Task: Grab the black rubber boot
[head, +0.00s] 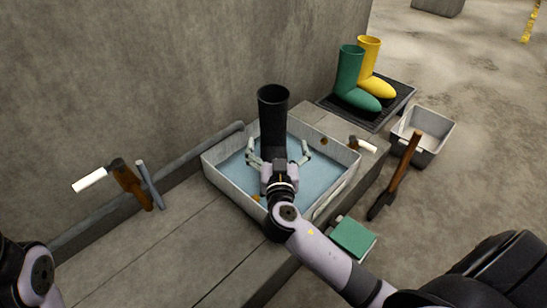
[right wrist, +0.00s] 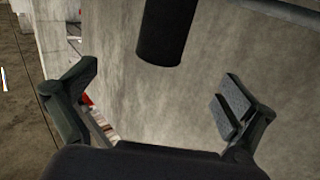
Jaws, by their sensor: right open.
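The black rubber boot (head: 272,112) stands upright at the back of the white basin with blue water; its lower part is hidden behind my right gripper. My right gripper (head: 279,150) is open over the basin, its fingers spread to either side in front of the boot. In the right wrist view a dark cylinder, seemingly the boot's shaft (right wrist: 163,35), shows beyond and between the open fingers (right wrist: 157,88), apart from them. Only a part of my left arm shows at the lower left; its gripper is out of view.
The basin (head: 223,185) sits on a stone ledge against a concrete wall. Green (head: 349,70) and yellow boots (head: 369,52) stand on a black tray (head: 398,101) at the right. A grey bin (head: 437,122), wooden-handled tools (head: 411,150) and a green-topped box (head: 352,238) are nearby.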

